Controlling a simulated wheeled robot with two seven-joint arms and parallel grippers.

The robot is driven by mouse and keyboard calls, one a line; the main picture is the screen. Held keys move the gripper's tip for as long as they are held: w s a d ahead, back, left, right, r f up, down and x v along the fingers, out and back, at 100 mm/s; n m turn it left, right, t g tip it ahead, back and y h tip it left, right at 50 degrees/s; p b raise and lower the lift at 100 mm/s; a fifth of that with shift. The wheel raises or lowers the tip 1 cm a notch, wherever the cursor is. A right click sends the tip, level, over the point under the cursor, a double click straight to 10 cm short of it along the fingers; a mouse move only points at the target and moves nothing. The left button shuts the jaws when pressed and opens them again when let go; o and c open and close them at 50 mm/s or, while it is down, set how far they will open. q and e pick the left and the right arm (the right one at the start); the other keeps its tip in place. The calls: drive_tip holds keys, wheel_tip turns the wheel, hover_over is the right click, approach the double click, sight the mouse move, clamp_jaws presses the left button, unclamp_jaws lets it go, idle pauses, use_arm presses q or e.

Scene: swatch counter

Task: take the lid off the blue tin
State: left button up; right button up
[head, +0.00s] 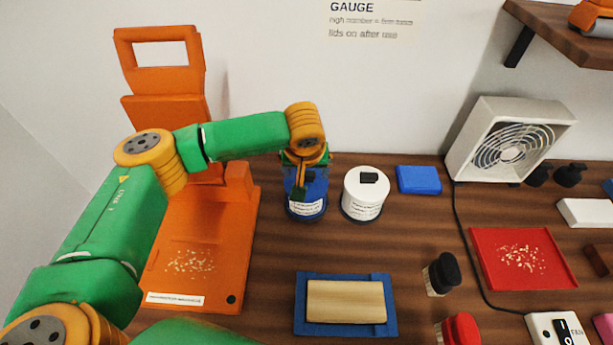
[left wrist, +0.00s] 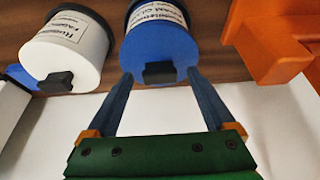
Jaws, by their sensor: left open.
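The blue tin (head: 306,208) stands upright on the counter, with a white label on its front. In the left wrist view, its blue lid (left wrist: 160,52) is on and has a black knob (left wrist: 159,73). My left gripper (head: 304,176) is above the tin and points down, hiding much of the lid in the head view. In the left wrist view, my left gripper (left wrist: 160,80) is open, with one finger on each side of the knob. My right gripper is not in view.
A white tin (head: 363,197) with a black knob stands close to the right of the blue one. An orange stand (head: 215,270) is to the left. A blue block (head: 419,180), a fan (head: 508,140) and a red tray (head: 480,270) are to the right. A wooden block (head: 345,301) lies in front.

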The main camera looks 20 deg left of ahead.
use_arm(q)
drive_tip(key=shift+s+r, duration=0.15)
drive_tip(key=shift+s, duration=0.1)
drive_tip(key=c, duration=1.2)
clamp_jaws()
drive_tip(key=shift+w, duration=0.15)
